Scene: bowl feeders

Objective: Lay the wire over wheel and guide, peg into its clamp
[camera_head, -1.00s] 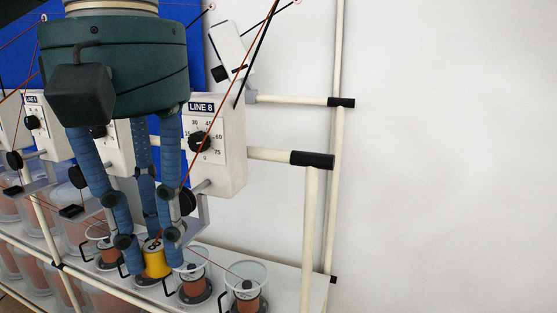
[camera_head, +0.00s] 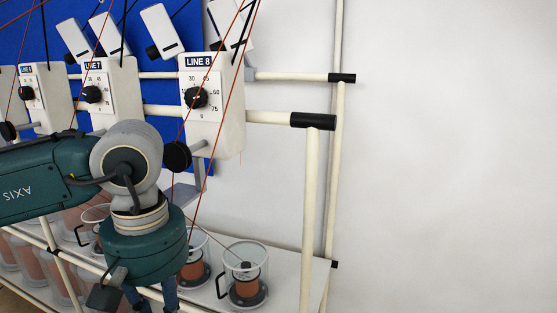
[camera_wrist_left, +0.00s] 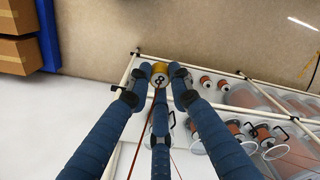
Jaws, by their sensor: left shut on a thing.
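My left gripper (camera_head: 150,302) is low at the front of the frame, in front of the cups. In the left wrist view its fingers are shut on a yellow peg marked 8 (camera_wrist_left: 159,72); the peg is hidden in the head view. A red wire (camera_wrist_left: 137,140) runs below the peg in the wrist view. Red wire also hangs in front of the LINE 8 box (camera_head: 214,125). The black wheel (camera_head: 177,156) sticks out left of that box on a rod, with a grey bracket (camera_head: 187,192) below it. I cannot make out the guide or clamp. My right gripper is not in view.
Clear cups with copper spools (camera_head: 246,285) stand on the white shelf (camera_head: 285,265). A cream pipe frame (camera_head: 310,210) bounds the right side. The LINE 7 box (camera_head: 110,95) is to the left. The white wall right of the frame is open.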

